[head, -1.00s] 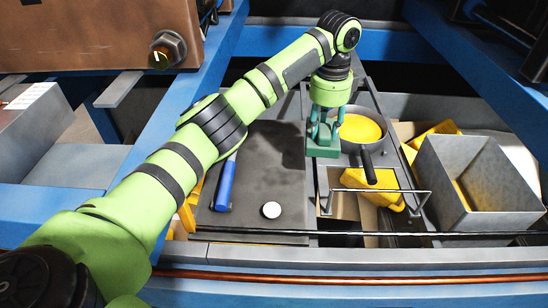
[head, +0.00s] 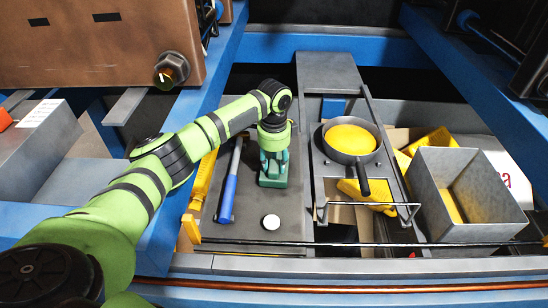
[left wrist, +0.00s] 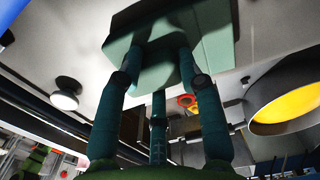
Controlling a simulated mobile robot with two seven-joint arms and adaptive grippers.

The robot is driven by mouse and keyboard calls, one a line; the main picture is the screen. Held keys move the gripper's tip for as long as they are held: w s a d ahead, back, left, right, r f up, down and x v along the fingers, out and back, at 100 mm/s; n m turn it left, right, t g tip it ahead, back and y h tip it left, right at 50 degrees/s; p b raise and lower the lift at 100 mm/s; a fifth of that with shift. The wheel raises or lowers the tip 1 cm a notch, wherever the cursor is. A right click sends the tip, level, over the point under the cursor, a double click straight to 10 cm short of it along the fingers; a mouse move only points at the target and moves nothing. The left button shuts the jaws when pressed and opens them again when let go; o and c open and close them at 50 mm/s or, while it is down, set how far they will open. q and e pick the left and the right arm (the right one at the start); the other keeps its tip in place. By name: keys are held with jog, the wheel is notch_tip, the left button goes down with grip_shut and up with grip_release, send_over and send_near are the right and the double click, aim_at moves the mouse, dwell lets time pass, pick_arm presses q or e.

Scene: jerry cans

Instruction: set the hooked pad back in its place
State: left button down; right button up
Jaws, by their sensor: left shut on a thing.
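My left gripper (head: 273,160) is shut on a green block-like pad (head: 273,182), which it holds over the dark grey board (head: 270,220). In the left wrist view the pale green pad (left wrist: 215,42) sits at the ends of the gripper's fingers. No hook shows clearly on it. I cannot tell whether its underside touches the board. The blue-handled hammer (head: 229,190) lies to its left, and a white round disc (head: 271,222) lies in front of it. My right gripper is not in view.
A pan with yellow contents (head: 351,137) stands right of the pad. An open grey metal box (head: 470,195) is further right. Blue frame beams (head: 195,125) flank the area. The board between disc and hammer is clear.

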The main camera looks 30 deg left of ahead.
pick_arm(q)
jog(key=shift+s+f, duration=0.15)
jog(key=shift+f, duration=0.15)
jog(key=c, duration=0.8)
grip_release()
jog(key=shift+f, duration=0.15)
jog(key=shift+f, duration=0.1)
